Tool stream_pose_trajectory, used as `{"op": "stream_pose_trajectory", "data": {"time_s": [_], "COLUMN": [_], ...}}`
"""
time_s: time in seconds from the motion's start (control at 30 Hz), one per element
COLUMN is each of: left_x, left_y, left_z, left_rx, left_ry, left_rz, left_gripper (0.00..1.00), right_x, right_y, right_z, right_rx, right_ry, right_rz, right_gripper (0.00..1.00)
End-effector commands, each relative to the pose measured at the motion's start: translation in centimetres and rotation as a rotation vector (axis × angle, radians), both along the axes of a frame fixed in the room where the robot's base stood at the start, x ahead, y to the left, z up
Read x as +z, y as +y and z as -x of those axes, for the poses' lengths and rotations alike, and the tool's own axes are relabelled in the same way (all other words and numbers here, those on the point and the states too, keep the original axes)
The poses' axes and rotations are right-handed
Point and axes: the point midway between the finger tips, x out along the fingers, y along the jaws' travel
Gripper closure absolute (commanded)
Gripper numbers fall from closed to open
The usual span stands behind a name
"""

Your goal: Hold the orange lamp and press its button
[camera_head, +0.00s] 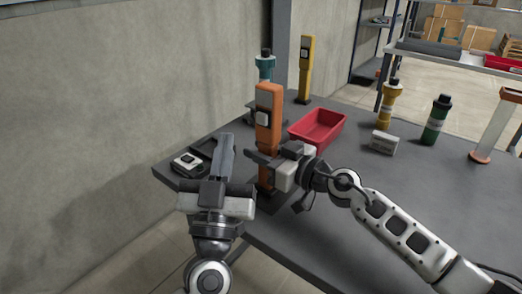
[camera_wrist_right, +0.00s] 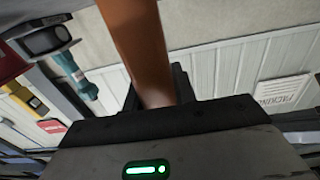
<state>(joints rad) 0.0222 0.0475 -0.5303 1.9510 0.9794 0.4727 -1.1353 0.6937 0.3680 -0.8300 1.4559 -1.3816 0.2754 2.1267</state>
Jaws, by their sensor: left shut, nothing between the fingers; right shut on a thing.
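The orange lamp (camera_head: 267,103) stands upright near the table's left front edge, a tall bar with a pale square button (camera_head: 261,118) on its upper face. My right gripper (camera_head: 260,158) is shut on the lamp's lower part, coming from the right. In the right wrist view, the orange lamp (camera_wrist_right: 138,42) runs down between the fingers of the right gripper (camera_wrist_right: 157,95); its base is hidden. My left gripper (camera_head: 223,143) is shut and empty, left of the lamp and apart from it, with its fingers pointing away from me, a little lower than the button.
A red bin (camera_head: 318,128) sits behind the lamp to the right. A teal bottle (camera_head: 265,68) and a yellow lamp (camera_head: 305,70) stand farther back. A white-and-black device (camera_head: 188,164) lies at left. A yellow bottle (camera_head: 387,107), white box (camera_head: 381,143) and green bottle (camera_head: 436,121) stand right.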

Motion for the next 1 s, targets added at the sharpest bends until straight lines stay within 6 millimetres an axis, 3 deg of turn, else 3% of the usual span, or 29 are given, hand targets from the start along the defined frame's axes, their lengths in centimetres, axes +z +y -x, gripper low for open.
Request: {"op": "stream_pose_trajectory", "data": {"time_s": [0.13,0.17,0.23,0.27,0.67,1.0], "left_x": [0.0,0.0,0.0,0.0,0.0,0.0], "left_y": [0.0,0.0,0.0,0.0,0.0,0.0], "left_z": [0.0,0.0,0.0,0.0,0.0,0.0], "left_rx": [0.0,0.0,0.0,0.0,0.0,-0.001], "left_ry": [0.0,0.0,0.0,0.0,-0.001,-0.001], "left_rz": [0.0,0.0,0.0,0.0,0.0,0.001], "left_gripper": [1.0,1.0,1.0,1.0,1.0,1.0], "right_x": [-0.1,-0.1,-0.1,-0.1,-0.1,-0.2], "right_y": [0.0,0.0,0.0,0.0,-0.9,-6.5], "right_z": [0.0,0.0,0.0,0.0,0.6,4.7], "right_rx": [0.001,0.001,0.001,0.001,-0.001,-0.001], "right_ry": [0.002,0.002,0.002,0.002,0.001,0.004], "right_rz": [0.001,0.001,0.001,0.001,0.002,0.003], "right_gripper": [1.0,0.7,0.51,0.48,0.48,0.48]}}
